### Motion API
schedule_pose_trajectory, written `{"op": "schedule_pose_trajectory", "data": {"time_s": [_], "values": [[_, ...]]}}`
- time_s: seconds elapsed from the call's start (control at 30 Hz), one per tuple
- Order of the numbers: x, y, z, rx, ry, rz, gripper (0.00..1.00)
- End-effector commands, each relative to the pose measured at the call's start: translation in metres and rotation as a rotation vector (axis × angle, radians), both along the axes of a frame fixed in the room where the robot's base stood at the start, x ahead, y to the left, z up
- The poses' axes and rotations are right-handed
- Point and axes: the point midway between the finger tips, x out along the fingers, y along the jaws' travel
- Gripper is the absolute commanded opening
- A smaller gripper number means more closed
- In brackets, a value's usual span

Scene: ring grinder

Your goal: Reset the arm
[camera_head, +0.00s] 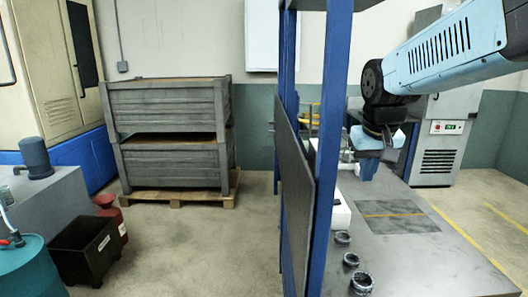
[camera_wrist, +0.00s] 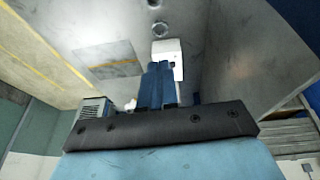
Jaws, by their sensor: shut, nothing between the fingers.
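My arm reaches in from the upper right of the head view, over a grey table (camera_head: 400,255). My gripper (camera_head: 366,172) points down above the far part of the table, partly covered by the wrist. In the wrist view my gripper (camera_wrist: 157,68) shows as two blue fingers side by side, shut with nothing between them. A white box-like thing (camera_wrist: 172,47) shows just beyond the fingertips. I cannot tell whether they touch it.
A blue post (camera_head: 330,120) with a dark panel (camera_head: 295,190) stands at the table's left. Several dark rings (camera_head: 351,260) lie along the table's left edge. Stacked grey crates (camera_head: 170,110) stand on a pallet at the back left. Open floor (camera_head: 200,250) lies left of the panel.

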Motion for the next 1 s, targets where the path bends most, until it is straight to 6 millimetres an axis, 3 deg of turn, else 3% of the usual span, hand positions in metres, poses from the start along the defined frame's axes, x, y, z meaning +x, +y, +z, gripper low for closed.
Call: {"op": "schedule_pose_trajectory", "data": {"time_s": [0.1,0.3,0.5,1.0], "values": [[-0.033,-0.001,0.003,0.008,-0.044,0.002,0.0],[-0.08,-0.003,-0.001,0.032,-0.109,0.006,0.0],[-0.111,-0.005,-0.008,0.052,-0.155,0.011,0.0],[-0.121,-0.005,-0.012,0.06,-0.168,0.014,0.0]]}}
